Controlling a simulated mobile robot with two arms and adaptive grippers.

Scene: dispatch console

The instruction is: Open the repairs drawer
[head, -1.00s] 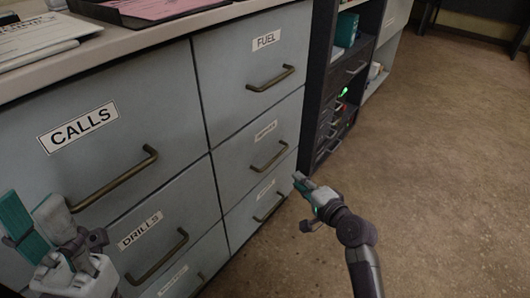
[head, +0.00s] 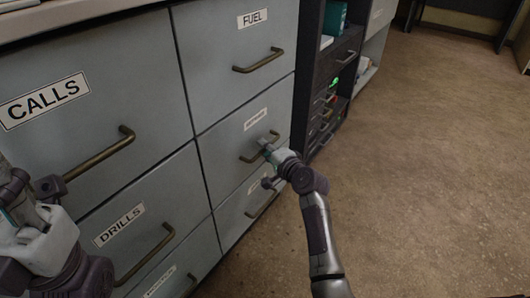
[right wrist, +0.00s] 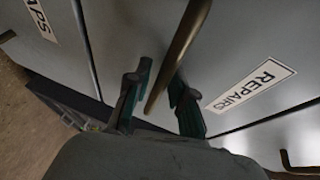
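The repairs drawer (head: 226,150) is the middle one in the right column of the grey cabinet and is shut. Its label (right wrist: 254,86) reads REPAIRS in the right wrist view. Its brass bar handle (head: 248,158) also shows in the right wrist view (right wrist: 180,50), passing between the two fingers of my right gripper (right wrist: 158,103). These fingers are apart, with no clear grip on the bar. In the head view my right gripper (head: 265,145) is at this handle. My left gripper (head: 22,205) is at the left edge, partly cut off; its fingers are unclear.
The FUEL drawer (head: 215,50) is above, and the MAPS drawer (head: 232,213) is below. The CALLS (head: 60,140) and DRILLS (head: 150,205) drawers are to the left, with protruding handles. A dark shelf unit (head: 310,70) stands right of the cabinet. The floor (head: 430,160) at right is clear.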

